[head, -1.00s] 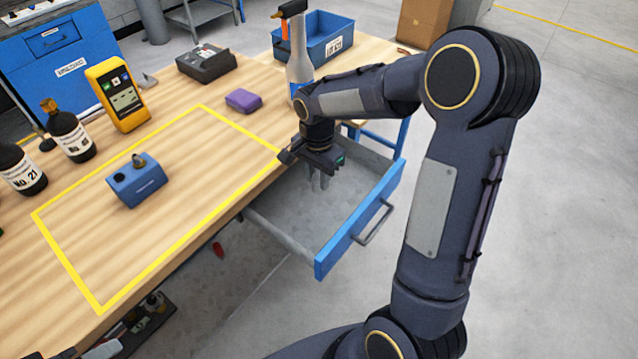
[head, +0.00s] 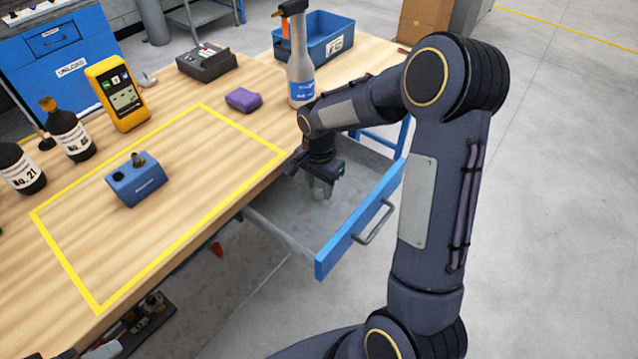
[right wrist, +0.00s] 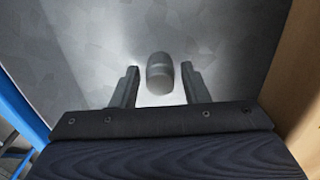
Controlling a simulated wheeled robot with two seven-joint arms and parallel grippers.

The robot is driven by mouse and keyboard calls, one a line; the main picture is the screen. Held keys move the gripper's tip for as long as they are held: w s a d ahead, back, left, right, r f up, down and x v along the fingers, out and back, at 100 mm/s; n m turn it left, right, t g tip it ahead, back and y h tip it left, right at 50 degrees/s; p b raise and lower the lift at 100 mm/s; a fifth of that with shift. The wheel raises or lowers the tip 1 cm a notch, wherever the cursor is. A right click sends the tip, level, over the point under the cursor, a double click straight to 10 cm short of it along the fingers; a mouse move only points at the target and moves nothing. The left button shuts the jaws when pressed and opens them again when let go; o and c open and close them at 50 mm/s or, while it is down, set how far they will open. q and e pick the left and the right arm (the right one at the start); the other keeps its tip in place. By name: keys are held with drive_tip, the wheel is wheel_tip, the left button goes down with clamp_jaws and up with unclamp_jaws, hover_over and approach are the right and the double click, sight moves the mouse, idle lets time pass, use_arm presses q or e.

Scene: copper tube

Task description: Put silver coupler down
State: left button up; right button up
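The silver coupler (right wrist: 160,73) is a short grey cylinder in the right wrist view, between my right gripper's two fingers. A gap shows on each side of it, so the fingers do not touch it. My right gripper (right wrist: 160,85) is open. In the head view my right gripper (head: 323,188) points down inside the open drawer (head: 290,212), and the coupler cannot be made out there. Whether the coupler rests on the drawer floor is hard to tell. My left gripper is not clearly visible.
The drawer's blue front (head: 345,240) and the wooden table edge flank my right gripper. On the table (head: 100,240) are a blue block (head: 137,182) with a fitting, a yellow meter (head: 118,97), a purple sponge (head: 243,100), a spray bottle (head: 299,75) and dark bottles. Most of the yellow-outlined area is clear.

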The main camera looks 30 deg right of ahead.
sight(319, 184)
drive_tip(key=shift+o, duration=0.6)
drive_tip(key=shift+r, duration=0.1)
drive_tip(key=shift+r, duration=0.25)
drive_tip(key=s+r+n+t+y+p, duration=0.1)
drive_tip(key=s+r, duration=0.1)
drive_tip(key=r, duration=0.5)
drive_tip(key=s+r+n+p, duration=0.1)
drive_tip(key=s+r, duration=0.2)
drive_tip(key=r, duration=0.5)
drive_tip(key=s+a+n+t+y, duration=0.1)
drive_tip(key=s+a+n+t, duration=0.1)
drive_tip(key=s+n, duration=0.3)
drive_tip(key=s+a+n+t+y, duration=0.1)
drive_tip(key=s+a+n, duration=0.4)
drive_tip(key=s, duration=0.7)
drive_tip(key=shift+s+t+y, duration=0.3)
drive_tip(key=shift+t+y, duration=0.1)
drive_tip(key=shift+t, duration=0.4)
drive_tip(key=shift+r, duration=0.1)
